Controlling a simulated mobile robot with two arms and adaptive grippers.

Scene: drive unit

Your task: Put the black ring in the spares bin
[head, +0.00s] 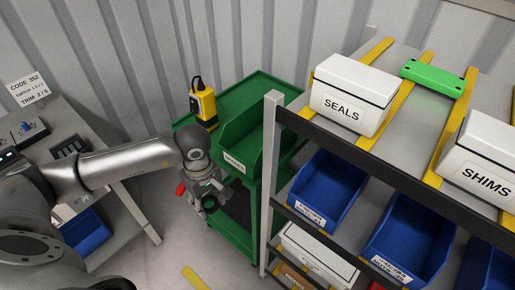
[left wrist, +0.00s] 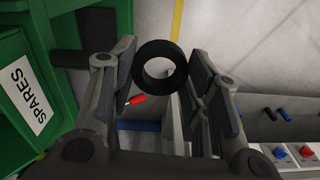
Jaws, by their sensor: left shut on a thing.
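In the left wrist view the black ring (left wrist: 161,48) is held between the two fingers of my left gripper (left wrist: 160,70), near their tips. In the head view my left gripper (head: 212,197) hangs just in front of and below the spares bin (head: 262,143), an open green bin on a green cart. The ring is too small and dark to make out surely there. The bin's white SPARES label (left wrist: 31,97) shows at the left of the left wrist view; the ring is outside the bin, to its right. My right gripper is in neither view.
The green cart (head: 263,84) carries a yellow-and-black device (head: 203,105). Right of the bin, a shelf post (head: 272,160) rises close by, with blue bins (head: 328,187) and a white SEALS box (head: 352,92). A workbench (head: 120,195) stands left.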

